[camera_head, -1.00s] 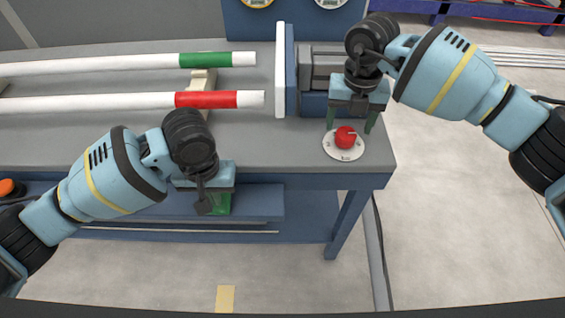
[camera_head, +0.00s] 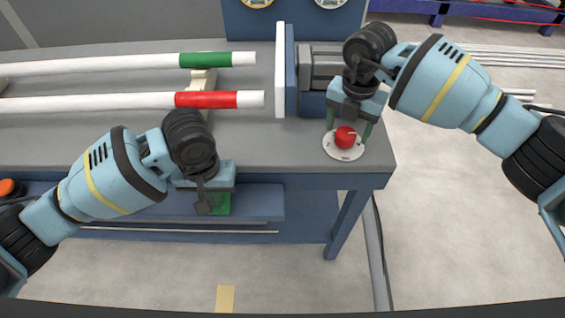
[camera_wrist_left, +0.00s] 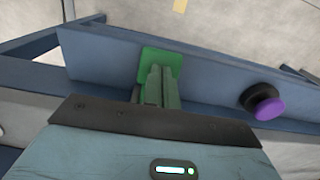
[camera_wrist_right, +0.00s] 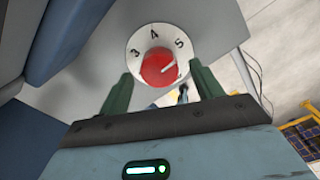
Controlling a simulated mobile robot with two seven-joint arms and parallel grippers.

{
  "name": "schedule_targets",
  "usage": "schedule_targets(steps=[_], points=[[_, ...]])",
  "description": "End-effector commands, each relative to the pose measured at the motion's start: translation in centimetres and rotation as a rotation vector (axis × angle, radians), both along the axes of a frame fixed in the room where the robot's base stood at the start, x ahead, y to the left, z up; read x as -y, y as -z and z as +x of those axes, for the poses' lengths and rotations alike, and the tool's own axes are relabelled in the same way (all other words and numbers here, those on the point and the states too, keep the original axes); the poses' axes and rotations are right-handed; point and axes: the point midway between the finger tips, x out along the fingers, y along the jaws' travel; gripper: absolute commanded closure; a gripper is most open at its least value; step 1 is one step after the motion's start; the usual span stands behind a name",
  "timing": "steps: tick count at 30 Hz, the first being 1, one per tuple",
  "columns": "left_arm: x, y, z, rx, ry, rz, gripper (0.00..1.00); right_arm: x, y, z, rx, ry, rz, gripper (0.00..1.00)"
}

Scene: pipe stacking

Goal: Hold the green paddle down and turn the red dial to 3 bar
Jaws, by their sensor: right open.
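The red dial (camera_head: 345,137) sits on a round white scale plate at the bench's front right corner. My right gripper (camera_head: 349,125) is open, with one finger on each side of the dial; contact is not visible. The green paddle (camera_wrist_left: 163,55) is on the blue rail below the bench front. My left gripper (camera_wrist_left: 157,72) is shut, its fingertips at the paddle and hiding part of it. Whether they press it is unclear.
White pipes with a green band (camera_head: 205,60) and a red band (camera_head: 206,99) lie on the bench, ending near a white upright plate (camera_head: 280,70). A purple-topped button (camera_wrist_left: 268,106) is right of the paddle in the left wrist view.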

Motion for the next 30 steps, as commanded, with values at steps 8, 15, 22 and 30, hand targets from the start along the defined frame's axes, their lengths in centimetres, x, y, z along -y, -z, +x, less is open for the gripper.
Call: schedule_targets(steps=[8, 15, 22, 30], points=[[0.0, 0.7, -0.4, -0.016, 0.002, 0.005, 1.00, -0.1, 1.6, 0.0, -0.002, -0.001, 0.001, 0.35], [0.0, 0.7, -0.4, -0.016, 0.002, 0.005, 1.00, 0.0, 2.8, 0.0, -0.001, 0.000, 0.000, 0.35], [0.0, 0.7, -0.4, -0.016, 0.002, 0.005, 1.00, 0.0, 3.6, 0.1, -0.001, -0.001, 0.000, 0.35], [-0.1, 0.7, -0.4, -0.016, 0.002, 0.006, 1.00, 0.0, 3.9, 0.0, -0.004, -0.001, -0.001, 0.35]])
